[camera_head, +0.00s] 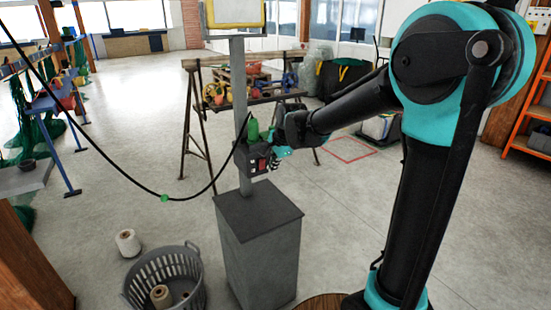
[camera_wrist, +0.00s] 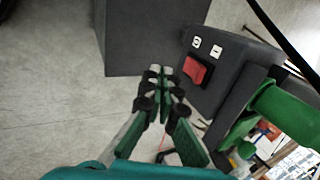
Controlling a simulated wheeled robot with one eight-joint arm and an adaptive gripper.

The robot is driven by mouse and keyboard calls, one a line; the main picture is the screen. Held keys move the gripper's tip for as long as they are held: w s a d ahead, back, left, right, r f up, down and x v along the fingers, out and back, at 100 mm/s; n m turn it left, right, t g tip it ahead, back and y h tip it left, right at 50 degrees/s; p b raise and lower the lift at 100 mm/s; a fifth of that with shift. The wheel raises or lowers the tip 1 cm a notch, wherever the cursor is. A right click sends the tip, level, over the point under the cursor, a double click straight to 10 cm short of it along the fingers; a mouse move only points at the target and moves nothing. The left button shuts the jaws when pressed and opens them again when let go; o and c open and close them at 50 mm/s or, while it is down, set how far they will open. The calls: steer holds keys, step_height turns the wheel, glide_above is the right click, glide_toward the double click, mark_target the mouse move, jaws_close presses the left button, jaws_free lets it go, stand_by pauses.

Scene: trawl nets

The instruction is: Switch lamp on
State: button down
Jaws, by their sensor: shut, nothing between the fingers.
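A dark switch box (camera_head: 254,160) is fixed to a grey post (camera_head: 239,90) in the head view. It carries a red rocker switch (camera_head: 262,164) on its face. In the wrist view the red rocker (camera_wrist: 196,71) sits on the box (camera_wrist: 222,85) below two small white labels. My gripper (camera_wrist: 160,73) is shut and empty, its tips just left of the rocker and seemingly apart from it. In the head view my gripper (camera_head: 274,163) is at the box's right side, partly hard to make out. A yellow-edged panel (camera_head: 235,12), perhaps the lamp, tops the post; I cannot tell whether it is lit.
The post rises from a grey pedestal (camera_head: 258,245). A green plug-like part (camera_head: 253,130) with a black cable is at the box. A grey basket (camera_head: 168,278) with spools stands left of the pedestal. A trestle table (camera_head: 205,100) stands behind. Floor to the left is mostly clear.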

mark_target(263, 160)
steer(key=shift+w+a+r, duration=0.15)
steer(key=shift+w+a, duration=0.4)
steer(key=shift+w, duration=0.3)
steer(key=shift+w+a+r, duration=0.15)
steer(key=shift+w+a, duration=0.4)
steer(key=shift+w, duration=0.25)
steer(key=shift+w+a+r+g+h, duration=0.25)
steer(key=shift+w+a+g+h, duration=0.2)
steer(key=shift+w+g, duration=0.2)
steer(key=shift+w+a+r+g+h, duration=0.15)
steer(key=shift+w+g+h, duration=0.15)
steer(key=shift+g, duration=0.25)
steer(key=shift+s, duration=0.15)
steer(key=shift+r, duration=0.75)
